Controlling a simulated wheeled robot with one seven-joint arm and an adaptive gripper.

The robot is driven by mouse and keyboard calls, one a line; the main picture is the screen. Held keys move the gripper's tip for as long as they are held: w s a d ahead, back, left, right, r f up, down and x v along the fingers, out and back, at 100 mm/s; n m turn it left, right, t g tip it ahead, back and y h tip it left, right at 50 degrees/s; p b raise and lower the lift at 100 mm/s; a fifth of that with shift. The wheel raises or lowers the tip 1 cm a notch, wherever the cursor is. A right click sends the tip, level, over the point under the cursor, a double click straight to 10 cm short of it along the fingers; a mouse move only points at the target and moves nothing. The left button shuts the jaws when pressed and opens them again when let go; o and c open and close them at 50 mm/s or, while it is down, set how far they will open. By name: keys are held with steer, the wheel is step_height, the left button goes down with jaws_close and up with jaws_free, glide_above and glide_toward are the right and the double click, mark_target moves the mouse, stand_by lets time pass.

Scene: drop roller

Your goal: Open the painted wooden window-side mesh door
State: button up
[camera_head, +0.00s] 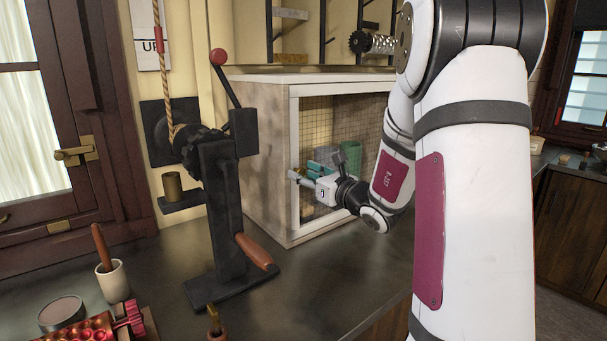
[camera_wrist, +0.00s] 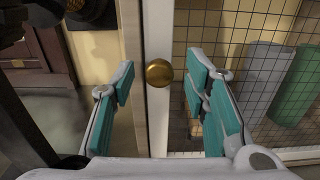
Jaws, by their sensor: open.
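The mesh door (camera_head: 294,160) is the white-framed front of a wooden cabinet (camera_head: 262,130) on the counter, and it looks shut. In the wrist view its white frame (camera_wrist: 158,50) runs upright with wire mesh (camera_wrist: 230,70) to the right. A round brass knob (camera_wrist: 159,73) sits on that frame. My gripper (camera_head: 293,178) is at the door's left side in the head view. In the wrist view my gripper (camera_wrist: 160,90) is open, its teal pads on either side of the knob and apart from it. The knob is not clear in the head view.
A black lever press (camera_head: 222,190) with a red-knobbed handle stands left of the cabinet. Green and grey items (camera_head: 350,157) are behind the mesh. A cup with a wooden-handled tool (camera_head: 112,280) and a red tray (camera_head: 90,332) are at the front left. The counter before the cabinet (camera_head: 330,280) is clear.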

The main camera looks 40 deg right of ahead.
steer(key=shift+w, duration=0.5)
jaws_close()
